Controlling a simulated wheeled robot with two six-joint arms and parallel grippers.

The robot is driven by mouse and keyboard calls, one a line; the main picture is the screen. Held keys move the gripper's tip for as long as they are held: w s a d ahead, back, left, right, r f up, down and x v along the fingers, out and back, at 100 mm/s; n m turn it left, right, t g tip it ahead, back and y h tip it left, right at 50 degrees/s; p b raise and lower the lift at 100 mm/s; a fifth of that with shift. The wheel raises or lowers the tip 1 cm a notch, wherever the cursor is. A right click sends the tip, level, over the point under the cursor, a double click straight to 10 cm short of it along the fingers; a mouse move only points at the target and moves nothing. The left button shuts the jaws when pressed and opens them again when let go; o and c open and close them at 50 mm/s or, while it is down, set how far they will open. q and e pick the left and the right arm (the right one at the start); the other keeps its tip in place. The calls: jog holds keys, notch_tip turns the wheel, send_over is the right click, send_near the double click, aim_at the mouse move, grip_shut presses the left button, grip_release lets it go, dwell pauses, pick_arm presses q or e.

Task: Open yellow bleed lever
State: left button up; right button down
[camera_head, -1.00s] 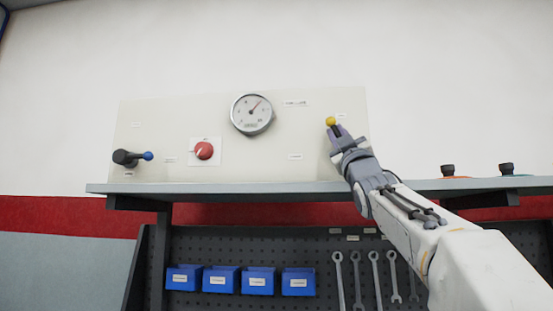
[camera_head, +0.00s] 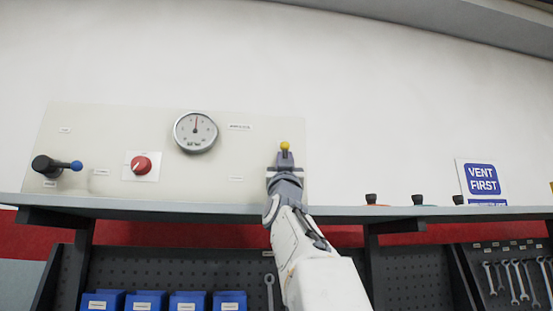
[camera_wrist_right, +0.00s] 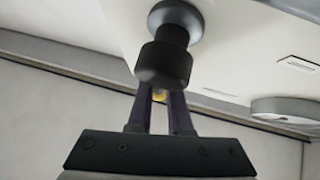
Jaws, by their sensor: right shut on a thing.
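The yellow bleed lever's ball knob (camera_head: 285,146) shows at the right side of the pale test panel (camera_head: 100,122), just above my right gripper (camera_head: 285,158). My right gripper is shut on the lever. In the right wrist view the lever's black hub (camera_wrist_right: 166,62) stands out from the panel beyond the fingers (camera_wrist_right: 160,108). A small yellow part of the knob (camera_wrist_right: 159,95) shows between them. The lever's arm is mostly hidden by the jaws. My left gripper is not in view.
The panel also holds a round gauge (camera_head: 195,132), a red knob (camera_head: 141,165) and a black lever with a blue ball (camera_head: 76,165). A shelf (camera_head: 200,207) runs below it. Small black-topped items (camera_head: 371,199) stand on the shelf at right.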

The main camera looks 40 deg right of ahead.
jog(key=c, duration=0.8)
grip_release()
jog(key=shift+d, duration=0.1)
jog(key=shift+c, duration=0.2)
jog(key=b+v, duration=0.6)
jog(key=v, duration=0.4)
jog(key=shift+f, duration=0.25)
jog(key=shift+s, duration=0.15)
